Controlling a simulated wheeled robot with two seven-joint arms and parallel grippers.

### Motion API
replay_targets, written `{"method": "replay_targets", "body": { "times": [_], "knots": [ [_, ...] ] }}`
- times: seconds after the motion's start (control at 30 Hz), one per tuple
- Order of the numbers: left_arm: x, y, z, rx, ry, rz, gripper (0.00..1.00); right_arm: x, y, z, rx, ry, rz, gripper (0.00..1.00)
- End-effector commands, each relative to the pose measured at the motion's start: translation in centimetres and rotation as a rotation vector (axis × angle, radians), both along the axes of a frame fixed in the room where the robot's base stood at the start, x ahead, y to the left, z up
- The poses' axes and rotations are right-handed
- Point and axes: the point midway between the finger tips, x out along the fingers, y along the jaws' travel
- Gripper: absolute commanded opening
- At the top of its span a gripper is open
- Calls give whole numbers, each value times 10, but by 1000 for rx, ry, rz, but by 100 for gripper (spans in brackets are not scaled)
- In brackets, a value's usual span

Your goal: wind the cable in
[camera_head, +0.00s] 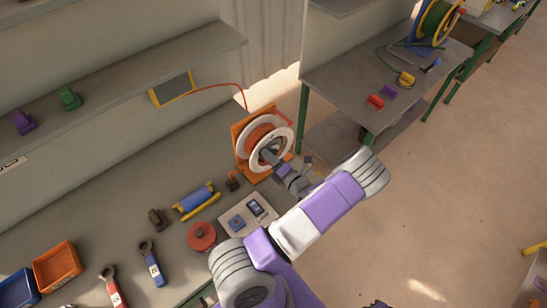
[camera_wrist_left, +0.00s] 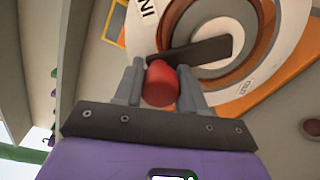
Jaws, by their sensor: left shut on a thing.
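A cable reel (camera_head: 243,152) with white flanges and an orange stand sits at the far right end of the workbench. A thin orange-red cable (camera_head: 215,85) runs from the reel up to a yellow-framed dark panel (camera_head: 173,89) on the back wall. In the left wrist view, the reel's face (camera_wrist_left: 283,50) has "IN" lettering and a dark crank arm (camera_wrist_left: 205,50). My left gripper (camera_head: 268,155) is at the reel's front. In the left wrist view, its fingers (camera_wrist_left: 160,88) are shut on the red crank knob (camera_wrist_left: 160,80). The right gripper is out of view.
Near the reel on the bench (camera_head: 110,215) are a light control plate (camera_head: 238,222), a red round object (camera_head: 201,236), a blue roller (camera_head: 194,200) and hand tools. An orange bin (camera_head: 57,266) stands at the left. Another table (camera_head: 350,75) stands beyond; open floor lies right.

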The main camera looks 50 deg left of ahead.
Motion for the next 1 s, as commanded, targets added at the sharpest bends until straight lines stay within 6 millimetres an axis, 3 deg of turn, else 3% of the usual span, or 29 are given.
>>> {"method": "replay_targets", "body": {
  "times": [0.23, 0.27, 0.4, 0.73, 1.0],
  "knots": [
    [2, 0, 1, 4, -4, -3, 0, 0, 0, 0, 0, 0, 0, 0],
    [2, 0, 1, 4, -4, -3, 44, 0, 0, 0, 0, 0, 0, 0],
    [1, 0, 1, 3, -4, -2, 65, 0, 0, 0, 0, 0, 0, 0],
    [1, -4, 0, 1, -2, -3, 65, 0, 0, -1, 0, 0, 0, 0],
    [2, -45, 1, 1, -4, -5, 65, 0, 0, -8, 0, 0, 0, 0]
  ]
}}
